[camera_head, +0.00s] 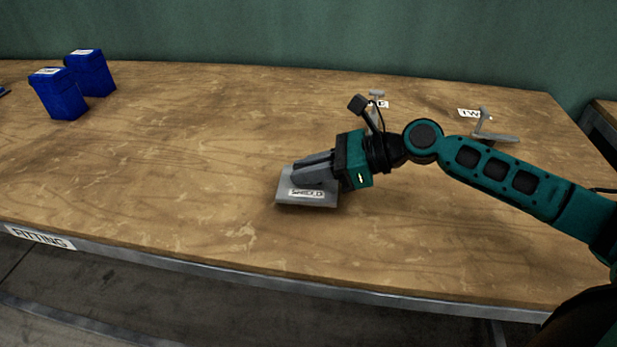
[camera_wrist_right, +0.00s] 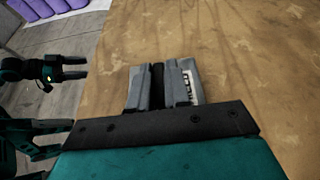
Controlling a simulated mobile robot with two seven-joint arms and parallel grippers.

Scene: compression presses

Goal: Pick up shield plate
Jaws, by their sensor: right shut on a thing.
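The shield plate (camera_head: 309,200) is a grey plate with a white label, near the middle of the table in the head view. My right gripper (camera_head: 303,172) reaches it from the right and is shut on it. In the right wrist view the labelled plate (camera_wrist_right: 187,86) shows beside the fingers of my right gripper (camera_wrist_right: 158,82), which hide part of it. I cannot tell whether the plate touches the table. My left gripper (camera_wrist_right: 80,68) shows at the left of the wrist view, off the table, with its fingers apart and empty.
Two blue boxes (camera_head: 58,95) (camera_head: 92,73) stand at the table's back left. Two grey fittings (camera_head: 377,95) (camera_head: 490,130) with white labels are behind my right arm. The wooden table (camera_head: 170,165) is clear left of the plate. Its front edge bears a FITTING label (camera_head: 40,237).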

